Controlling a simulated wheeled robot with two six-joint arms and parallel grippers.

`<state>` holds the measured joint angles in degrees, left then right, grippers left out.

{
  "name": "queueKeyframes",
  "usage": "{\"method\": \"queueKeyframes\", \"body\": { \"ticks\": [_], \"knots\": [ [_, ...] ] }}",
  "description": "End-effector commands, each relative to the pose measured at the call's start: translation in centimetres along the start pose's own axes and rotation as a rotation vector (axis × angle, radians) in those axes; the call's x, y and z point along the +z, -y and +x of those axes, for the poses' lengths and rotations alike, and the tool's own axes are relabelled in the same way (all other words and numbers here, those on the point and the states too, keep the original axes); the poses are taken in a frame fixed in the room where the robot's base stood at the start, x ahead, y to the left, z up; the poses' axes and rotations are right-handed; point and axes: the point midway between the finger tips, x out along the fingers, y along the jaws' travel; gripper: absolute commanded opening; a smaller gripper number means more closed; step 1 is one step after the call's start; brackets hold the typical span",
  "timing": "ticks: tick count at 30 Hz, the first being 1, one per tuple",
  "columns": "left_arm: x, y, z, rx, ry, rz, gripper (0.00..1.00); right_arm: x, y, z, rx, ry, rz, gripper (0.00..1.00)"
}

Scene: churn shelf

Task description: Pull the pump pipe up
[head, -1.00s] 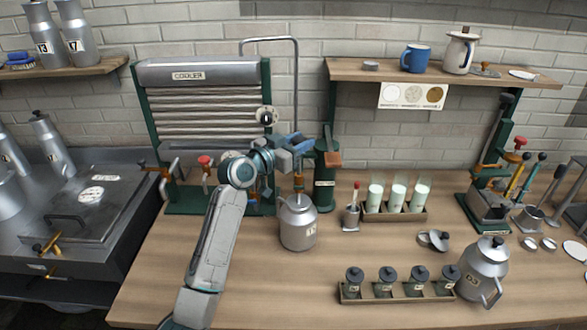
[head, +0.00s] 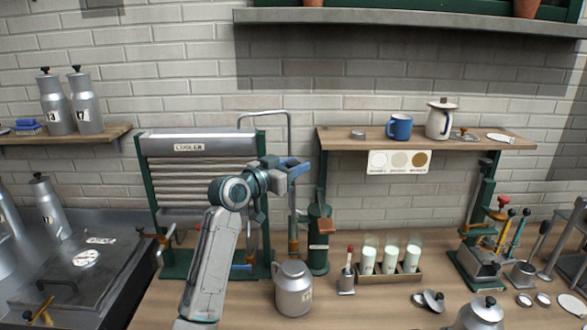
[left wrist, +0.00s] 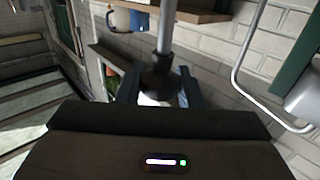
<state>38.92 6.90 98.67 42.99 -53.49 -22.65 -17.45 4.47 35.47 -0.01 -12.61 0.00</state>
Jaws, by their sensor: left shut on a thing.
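My left gripper (head: 292,170) is raised in front of the wall, between the cooler and the green post. In the left wrist view the gripper (left wrist: 160,90) is shut on a dark collar, from which the grey pump pipe (left wrist: 165,28) runs straight away toward the picture's top edge. In the head view an upright grey line runs below the gripper toward the silver can (head: 294,290); I cannot tell the held pipe from the bent pipe behind. The held pipe's lower end is not clear. My right gripper is not in view.
The cooler (head: 200,148) and its bent pipe (head: 265,114) stand close behind. A green post (head: 318,245) is just right of the can. A rack of milk glasses (head: 390,277) and a wall shelf with a blue mug (head: 399,127) are farther right.

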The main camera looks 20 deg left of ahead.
Motion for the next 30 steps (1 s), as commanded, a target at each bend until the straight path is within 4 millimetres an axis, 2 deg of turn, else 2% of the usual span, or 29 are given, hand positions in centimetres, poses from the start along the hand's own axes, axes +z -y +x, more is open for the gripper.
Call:
{"method": "queueKeyframes", "body": {
  "ticks": [1, 3, 4, 7, 15, 19, 30],
  "knots": [
    [-0.7, 0.0, 0.0, -0.002, -0.012, 0.005, 0.0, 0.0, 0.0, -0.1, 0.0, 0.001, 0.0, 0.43],
    [-0.7, 0.0, 0.0, -0.002, -0.013, 0.005, 0.0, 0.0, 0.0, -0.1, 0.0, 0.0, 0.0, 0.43],
    [-0.7, 0.0, 0.0, -0.002, -0.013, 0.005, 0.35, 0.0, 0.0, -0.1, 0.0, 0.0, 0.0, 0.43],
    [-0.7, 0.0, 0.0, -0.002, -0.012, 0.005, 0.53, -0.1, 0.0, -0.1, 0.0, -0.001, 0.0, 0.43],
    [-0.4, 0.0, -0.1, -0.002, -0.008, 0.004, 0.53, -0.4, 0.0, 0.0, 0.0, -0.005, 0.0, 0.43],
    [-0.1, 0.1, -1.0, -0.003, -0.007, 0.006, 0.53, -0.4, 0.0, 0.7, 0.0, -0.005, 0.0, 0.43],
    [0.0, 0.1, -8.1, -0.004, -0.009, 0.01, 0.53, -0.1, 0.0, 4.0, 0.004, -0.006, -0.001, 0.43]
  ]
}}
